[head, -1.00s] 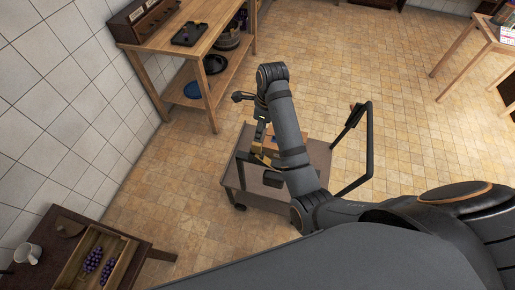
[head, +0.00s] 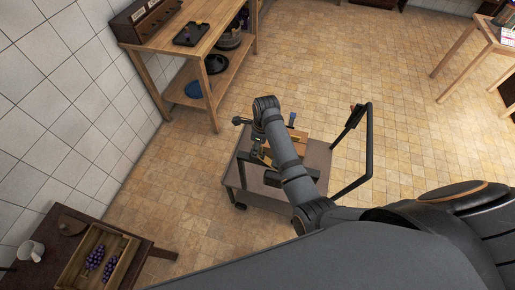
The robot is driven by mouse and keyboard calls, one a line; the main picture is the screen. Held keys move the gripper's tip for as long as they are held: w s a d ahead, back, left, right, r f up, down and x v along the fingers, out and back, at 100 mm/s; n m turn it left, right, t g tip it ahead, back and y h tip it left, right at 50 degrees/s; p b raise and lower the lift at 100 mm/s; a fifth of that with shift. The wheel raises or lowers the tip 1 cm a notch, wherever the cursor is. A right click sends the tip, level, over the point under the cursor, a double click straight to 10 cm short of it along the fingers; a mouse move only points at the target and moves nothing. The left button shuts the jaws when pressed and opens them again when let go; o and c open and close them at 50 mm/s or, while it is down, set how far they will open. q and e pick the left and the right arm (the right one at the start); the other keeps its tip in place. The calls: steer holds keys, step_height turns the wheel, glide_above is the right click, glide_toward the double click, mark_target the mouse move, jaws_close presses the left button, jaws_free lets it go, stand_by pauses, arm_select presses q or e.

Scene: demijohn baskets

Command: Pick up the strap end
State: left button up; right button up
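My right arm reaches in from the lower right over a low brown cart (head: 312,160). My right gripper (head: 262,168) is at the cart's left part, low over its top, partly covered by my own arm. Its dark finger parts show on both sides of a small yellowish piece, but I cannot tell how far apart they are. I cannot make out the strap end. My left gripper is not in view.
The cart has a dark push handle (head: 369,140) on its right. A wooden shelf table (head: 215,30) stands at the upper left. A dark table with a grape tray (head: 72,266) and a mug (head: 30,251) is at the lower left. The tiled floor around is clear.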

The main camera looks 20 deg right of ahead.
jaws_close()
steer(key=shift+r, duration=0.15)
stand_by(0.4)
